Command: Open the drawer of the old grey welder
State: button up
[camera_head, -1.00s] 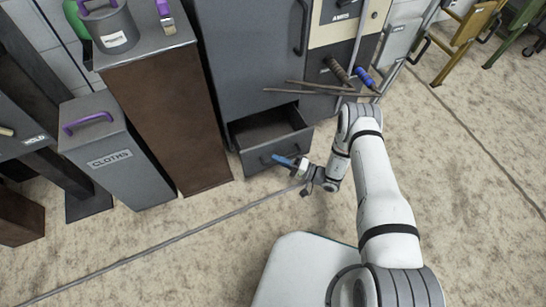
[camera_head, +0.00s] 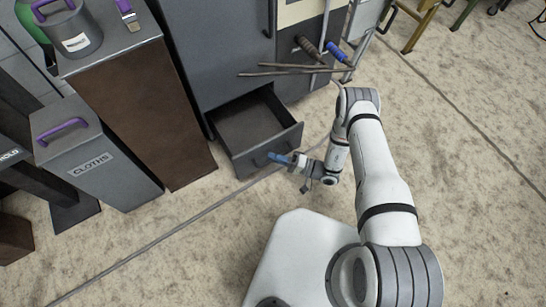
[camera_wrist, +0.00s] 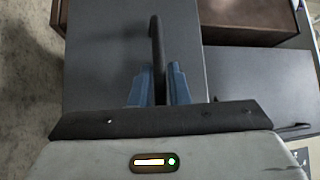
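The old grey welder (camera_head: 222,60) is a tall grey cabinet at the top middle of the head view. Its bottom drawer (camera_head: 283,141) is pulled well out, and its inside looks empty. My gripper (camera_head: 278,159) is at the drawer's front face, with blue fingers. In the wrist view the dark bar handle (camera_wrist: 157,50) runs between the blue fingers of my gripper (camera_wrist: 159,84), which are closed in on both sides of it. The grey drawer front (camera_wrist: 105,60) lies behind the handle.
A brown-sided cabinet (camera_head: 145,115) and a grey CLOTHS bin (camera_head: 95,155) stand left of the drawer. Thin rods (camera_head: 300,70) jut from the welder above the drawer.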

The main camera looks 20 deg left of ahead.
jog(key=o, duration=0.3)
jog(key=shift+s+a, duration=0.1)
jog(key=shift+s, duration=0.15)
jog(key=shift+w+d+f+p, duration=0.2)
jog(key=shift+d+p, duration=0.1)
jog(key=shift+d, duration=1)
jog(key=shift+w+d+f+p, duration=0.15)
jog(key=shift+d+p, duration=0.1)
jog(key=shift+d, duration=1)
jog(key=shift+w+d+f+p, duration=0.2)
jog(key=shift+d+p, duration=0.1)
jog(key=shift+d, duration=1)
